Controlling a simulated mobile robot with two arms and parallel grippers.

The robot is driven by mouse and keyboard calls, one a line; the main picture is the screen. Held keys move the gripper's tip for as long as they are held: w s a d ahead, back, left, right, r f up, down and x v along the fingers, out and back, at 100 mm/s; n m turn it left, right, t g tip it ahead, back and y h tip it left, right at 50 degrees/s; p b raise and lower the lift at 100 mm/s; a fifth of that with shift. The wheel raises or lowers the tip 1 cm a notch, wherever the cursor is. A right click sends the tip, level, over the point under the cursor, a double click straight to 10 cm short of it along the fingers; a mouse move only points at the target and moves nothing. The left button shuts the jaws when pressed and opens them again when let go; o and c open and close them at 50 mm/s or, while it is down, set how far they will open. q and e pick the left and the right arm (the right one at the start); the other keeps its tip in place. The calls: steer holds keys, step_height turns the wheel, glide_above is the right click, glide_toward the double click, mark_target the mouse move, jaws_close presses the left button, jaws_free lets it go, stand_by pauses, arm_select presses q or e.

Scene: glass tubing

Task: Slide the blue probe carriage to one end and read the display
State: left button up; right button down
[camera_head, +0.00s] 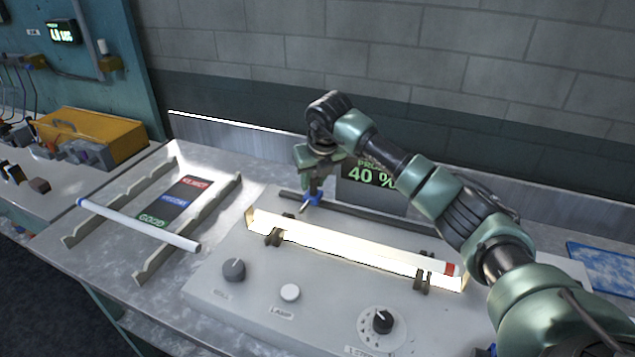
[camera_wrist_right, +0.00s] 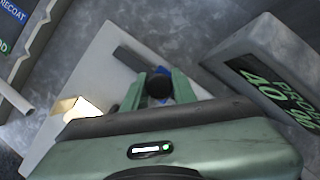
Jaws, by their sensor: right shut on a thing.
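The blue probe carriage (camera_head: 313,200) sits on a dark rail (camera_head: 375,217) behind the glowing tube, near the rail's left end, with a short piece of rail showing to its left. My right gripper (camera_head: 315,184) is above it. In the right wrist view its green fingers (camera_wrist_right: 158,92) are shut around a dark round knob, with blue of the carriage (camera_wrist_right: 162,71) just beyond. The display (camera_head: 371,178) behind the rail reads 40 % in green; my arm hides part of its upper line. It also shows in the right wrist view (camera_wrist_right: 270,85). My left gripper is not seen.
A lit tube (camera_head: 350,247) with a red-banded right end lies in the trough on the console. Knobs and a lamp button (camera_head: 290,292) are in front. At left, a white tube (camera_head: 140,224) lies across a notched rack with REJECT, RECOAT and GOOD labels (camera_head: 175,203).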

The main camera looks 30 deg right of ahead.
steer(key=shift+s+d+r, duration=0.1)
steer(key=shift+s+d, duration=0.05)
steer(key=shift+d, duration=0.05)
steer(key=c, duration=1.2)
jaws_free()
steer(key=shift+a, duration=0.1)
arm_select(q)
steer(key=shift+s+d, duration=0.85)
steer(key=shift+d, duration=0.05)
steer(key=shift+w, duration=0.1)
arm_select(e)
steer(key=shift+s+r, duration=0.1)
steer(key=shift+r, duration=0.2)
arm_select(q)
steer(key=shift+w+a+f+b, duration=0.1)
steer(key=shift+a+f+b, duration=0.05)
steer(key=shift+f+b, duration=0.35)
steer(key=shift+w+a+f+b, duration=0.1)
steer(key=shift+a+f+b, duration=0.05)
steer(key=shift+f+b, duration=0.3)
arm_select(e)
steer(key=v, duration=0.7)
